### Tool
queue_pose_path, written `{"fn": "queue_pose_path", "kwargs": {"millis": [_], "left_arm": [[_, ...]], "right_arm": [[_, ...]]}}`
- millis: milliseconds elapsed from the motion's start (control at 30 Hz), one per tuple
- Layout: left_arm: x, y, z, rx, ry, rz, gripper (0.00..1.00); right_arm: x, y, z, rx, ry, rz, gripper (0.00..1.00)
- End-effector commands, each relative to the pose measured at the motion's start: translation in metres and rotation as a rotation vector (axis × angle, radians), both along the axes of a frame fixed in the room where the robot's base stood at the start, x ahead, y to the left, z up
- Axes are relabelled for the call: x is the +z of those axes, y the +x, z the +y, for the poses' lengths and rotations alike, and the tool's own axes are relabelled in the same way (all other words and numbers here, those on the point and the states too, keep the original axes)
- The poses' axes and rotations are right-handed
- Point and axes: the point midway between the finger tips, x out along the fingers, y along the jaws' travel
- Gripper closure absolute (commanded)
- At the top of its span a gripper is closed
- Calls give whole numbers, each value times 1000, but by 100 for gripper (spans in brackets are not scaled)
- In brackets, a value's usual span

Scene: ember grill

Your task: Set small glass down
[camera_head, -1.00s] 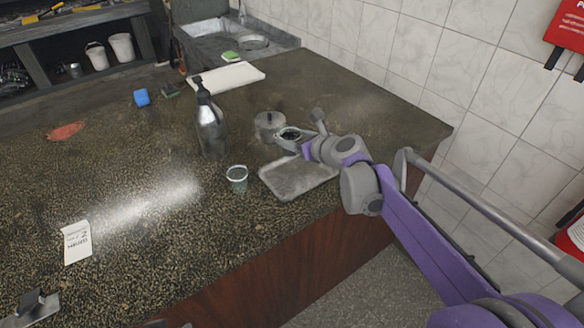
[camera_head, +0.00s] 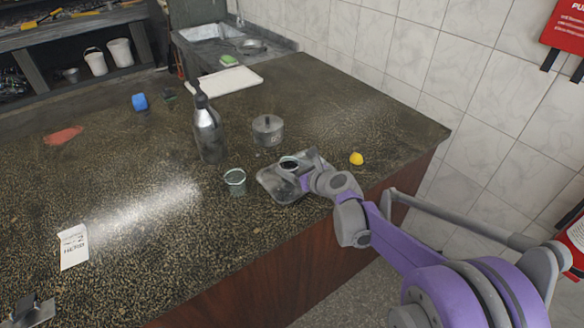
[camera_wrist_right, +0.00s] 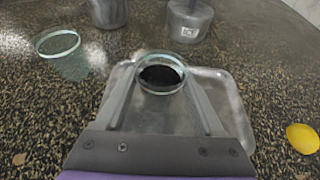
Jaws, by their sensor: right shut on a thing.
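The small glass (camera_head: 289,163), with something dark inside, is held upright between the fingers of my right gripper (camera_head: 293,171). In the right wrist view the glass (camera_wrist_right: 161,73) sits between the two fingertips, over the grey tray (camera_wrist_right: 232,103). The tray (camera_head: 268,184) lies flat near the counter's front edge. I cannot tell whether the glass's base touches the tray. A second, clear glass (camera_head: 235,181) stands on the counter left of the tray and also shows in the right wrist view (camera_wrist_right: 62,52).
A lidded metal pot (camera_head: 268,131) and a dark pump bottle (camera_head: 209,134) stand behind the tray. A yellow lemon (camera_head: 356,158) lies to its right. A white board (camera_head: 222,80) and a blue block (camera_head: 139,102) are farther back. The counter's right end is clear.

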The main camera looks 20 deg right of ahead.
Motion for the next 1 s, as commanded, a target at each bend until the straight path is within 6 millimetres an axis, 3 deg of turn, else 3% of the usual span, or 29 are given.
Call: {"fn": "queue_pose_path", "kwargs": {"millis": [200, 233, 367, 700, 1000], "left_arm": [[-4, -1, 0, 0, 0, 2, 50], [-3, -1, 0, 0, 0, 2, 50], [-3, -1, 0, 0, 0, 1, 50], [2, 1, 0, 0, 0, -1, 50], [-3, -1, 0, 0, 0, 1, 50]], "right_arm": [[-4, 0, 0, 0, 0, 0, 99], [-4, 0, 0, 0, 0, 0, 26], [-3, 0, 0, 0, 0, 0, 3], [3, 0, 0, 0, 0, -1, 0], [20, -46, -17, -3, 0, 0, 0]]}}
